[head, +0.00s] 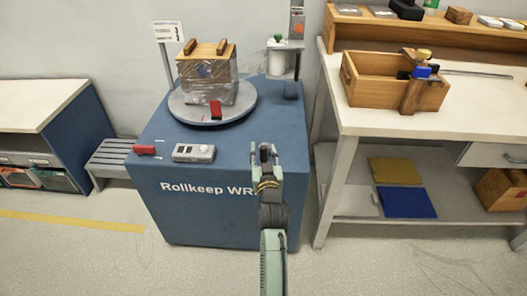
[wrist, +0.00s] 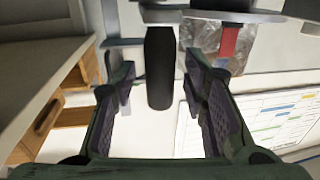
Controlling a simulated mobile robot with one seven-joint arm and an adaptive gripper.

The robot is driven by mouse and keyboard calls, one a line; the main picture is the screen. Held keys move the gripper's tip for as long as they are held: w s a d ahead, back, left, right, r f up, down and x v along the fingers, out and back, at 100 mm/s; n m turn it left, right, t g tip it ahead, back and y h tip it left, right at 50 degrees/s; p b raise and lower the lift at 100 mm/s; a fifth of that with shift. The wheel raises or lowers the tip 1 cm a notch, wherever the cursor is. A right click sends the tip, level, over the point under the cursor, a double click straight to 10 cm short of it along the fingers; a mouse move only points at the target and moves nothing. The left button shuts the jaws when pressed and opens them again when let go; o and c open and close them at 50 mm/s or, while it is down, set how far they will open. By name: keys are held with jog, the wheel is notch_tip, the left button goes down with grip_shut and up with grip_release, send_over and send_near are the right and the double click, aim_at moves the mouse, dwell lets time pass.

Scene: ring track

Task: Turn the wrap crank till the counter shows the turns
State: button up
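The blue wrapping machine (head: 215,215), lettered "Rollkeep WR", stands in the middle of the head view. A film-covered wooden box (head: 207,88) sits on its round grey turntable (head: 245,104). A pale grey box that may be the counter (head: 193,153) lies on the front of the top; its reading is too small to tell. My gripper (head: 265,150) is open above the front right of the machine. In the wrist view a black upright cylinder (wrist: 160,67), seemingly the crank grip, shows between and beyond the open fingers (wrist: 163,95), with nothing held. I cannot make out the crank in the head view.
A red piece (head: 145,149) sits at the machine's front left. A red upright tab (head: 215,109) stands by the turntable's front. A mast (head: 297,25) rises at the back right beside a white roll (head: 279,58). A workbench (head: 440,122) with a wooden tray (head: 365,88) closes the right side.

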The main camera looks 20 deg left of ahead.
grip_shut()
dwell(0.5)
dwell(0.3)
